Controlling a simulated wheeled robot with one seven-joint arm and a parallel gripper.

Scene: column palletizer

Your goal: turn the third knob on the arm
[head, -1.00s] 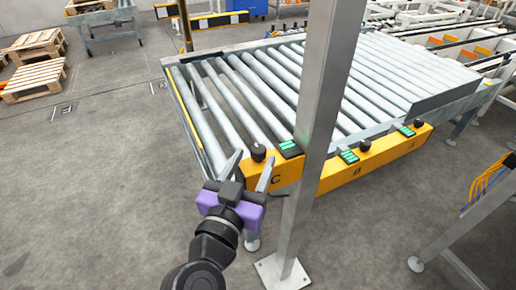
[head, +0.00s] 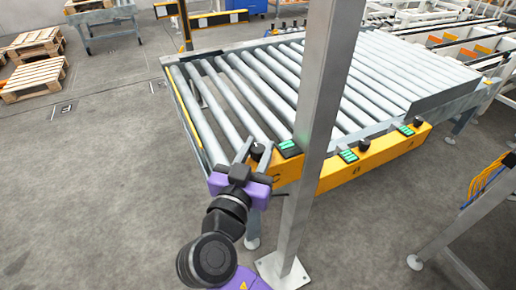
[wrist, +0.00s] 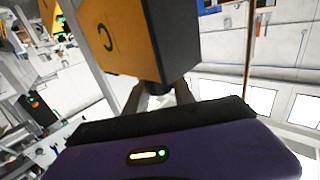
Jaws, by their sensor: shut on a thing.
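The yellow bar (head: 375,156) along the near edge of the roller conveyor carries three black knobs by letters C, B and A. My gripper (head: 253,155) is at the left end, its fingers closed around the knob by C (head: 257,149). In the wrist view my fingers (wrist: 163,97) reach under the yellow block marked C (wrist: 110,38), and the knob is mostly hidden there. The knob by B (head: 364,146) and the knob by A (head: 418,121) stand free. The knob's turn angle cannot be made out.
A grey steel post (head: 315,120) stands just right of my gripper and crosses the bar. Green-lit button panels (head: 290,149) sit beside the knobs. Conveyor rollers (head: 235,105) lie behind. Wooden pallets (head: 35,75) lie far left.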

